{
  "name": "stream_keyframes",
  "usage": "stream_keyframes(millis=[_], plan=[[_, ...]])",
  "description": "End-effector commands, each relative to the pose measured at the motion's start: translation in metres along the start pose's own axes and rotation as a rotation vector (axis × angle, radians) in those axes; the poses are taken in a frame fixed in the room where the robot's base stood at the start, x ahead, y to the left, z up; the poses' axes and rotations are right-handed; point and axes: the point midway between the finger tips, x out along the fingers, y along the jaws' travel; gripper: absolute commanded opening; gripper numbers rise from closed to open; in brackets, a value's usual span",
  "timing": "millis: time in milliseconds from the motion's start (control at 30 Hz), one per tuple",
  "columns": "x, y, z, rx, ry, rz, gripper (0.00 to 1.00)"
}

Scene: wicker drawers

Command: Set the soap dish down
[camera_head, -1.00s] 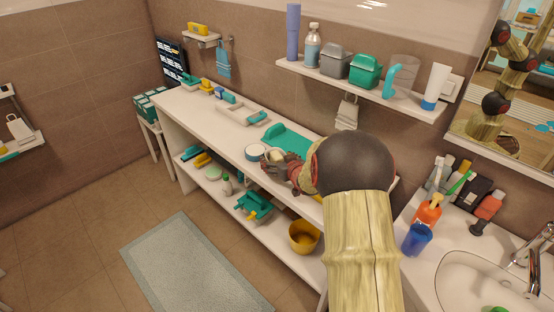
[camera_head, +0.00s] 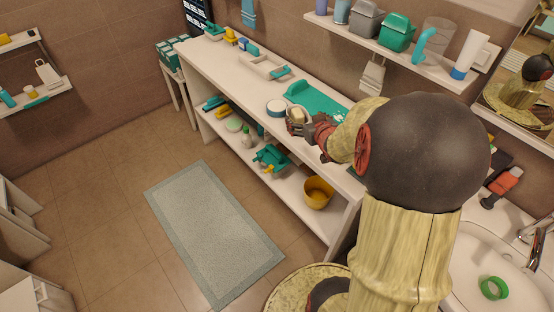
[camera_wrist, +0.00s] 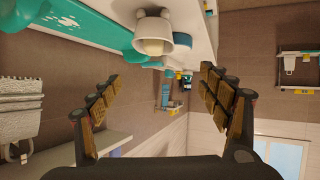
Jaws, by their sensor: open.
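The soap dish (camera_head: 293,124) is a small pale round dish with a cream soap (camera_head: 298,115) in it. It sits at the front edge of the white counter (camera_head: 225,58), beside a green tray (camera_head: 312,98). My gripper (camera_head: 311,128) is right at the dish in the head view and partly covers it. In the wrist view the dish (camera_wrist: 152,24) is ahead of my gripper (camera_wrist: 161,77), between the lines of the spread fingers and apart from them. The fingers are open with nothing between them.
A round white tin with a blue side (camera_head: 276,108) stands close left of the dish. A white caddy (camera_head: 264,67) is farther along the counter. The lower shelf holds a yellow bowl (camera_head: 318,192). A wall shelf (camera_head: 390,52) with bottles and boxes hangs above.

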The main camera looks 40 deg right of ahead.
Motion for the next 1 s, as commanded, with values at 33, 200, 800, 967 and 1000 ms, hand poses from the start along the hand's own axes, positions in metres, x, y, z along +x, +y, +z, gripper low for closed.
stream_keyframes(millis=[33, 200, 800, 967, 1000], plan=[[-0.012, -0.016, -0.022, -0.027, -0.017, 0.01, 0.78], [-0.078, -0.071, -0.058, -0.075, -0.151, 0.036, 0.78], [-0.339, -0.217, 0.011, -0.187, -0.592, -0.292, 0.78], [-0.343, -0.218, 0.013, -0.19, -0.602, -0.299, 0.78], [-0.343, -0.218, 0.013, -0.19, -0.601, -0.298, 0.78]])
